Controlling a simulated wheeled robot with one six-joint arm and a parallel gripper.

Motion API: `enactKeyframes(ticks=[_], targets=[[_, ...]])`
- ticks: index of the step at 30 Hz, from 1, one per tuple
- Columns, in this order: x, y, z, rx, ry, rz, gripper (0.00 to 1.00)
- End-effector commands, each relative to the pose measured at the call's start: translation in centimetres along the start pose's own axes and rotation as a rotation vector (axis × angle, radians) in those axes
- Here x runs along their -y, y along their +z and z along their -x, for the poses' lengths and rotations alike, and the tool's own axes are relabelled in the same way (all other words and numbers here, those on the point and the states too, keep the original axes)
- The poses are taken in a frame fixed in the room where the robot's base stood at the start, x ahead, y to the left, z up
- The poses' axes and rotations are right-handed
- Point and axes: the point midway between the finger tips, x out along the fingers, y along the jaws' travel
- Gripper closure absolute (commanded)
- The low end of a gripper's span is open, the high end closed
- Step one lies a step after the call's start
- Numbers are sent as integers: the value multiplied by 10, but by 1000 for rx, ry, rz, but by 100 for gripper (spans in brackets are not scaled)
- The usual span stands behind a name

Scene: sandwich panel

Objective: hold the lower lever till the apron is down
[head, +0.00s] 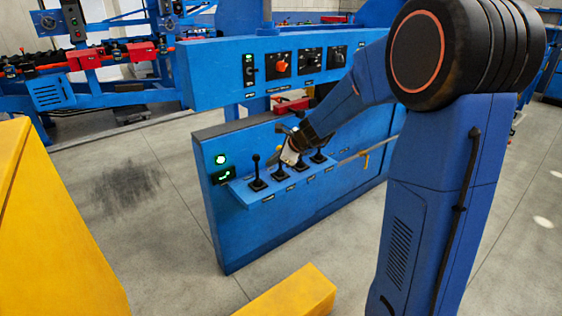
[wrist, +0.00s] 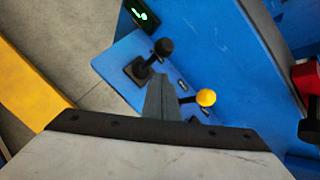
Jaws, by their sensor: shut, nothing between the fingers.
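A row of short levers stands on a blue ledge (head: 247,194) of the panel. The leftmost lever (head: 256,171) has a black knob and stands free; it also shows in the wrist view (wrist: 163,48). A lever with a yellow knob (wrist: 206,97) shows beside my gripper (wrist: 158,82) in the wrist view. My gripper is shut and empty, close beside this lever's shaft; I cannot tell whether they touch. In the head view my gripper (head: 289,155) covers part of the row. The lever labels are too small to read. I cannot pick out the apron.
A green light (head: 220,159) glows at the panel's left. An upper blue box (head: 215,73) with a red knob (head: 281,66) overhangs the levers. Yellow blocks (head: 45,220) stand at left and front (head: 300,290). Grey floor (head: 165,240) is clear between them and the panel.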

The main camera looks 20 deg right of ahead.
Motion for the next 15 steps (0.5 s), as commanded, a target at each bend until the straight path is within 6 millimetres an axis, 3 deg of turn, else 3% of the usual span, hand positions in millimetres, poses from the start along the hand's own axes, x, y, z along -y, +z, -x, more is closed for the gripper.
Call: enactKeyframes(ticks=[6,15], targets=[[0,17,-5,0,2,0,100],[0,20,-5,-1,2,0,100]])
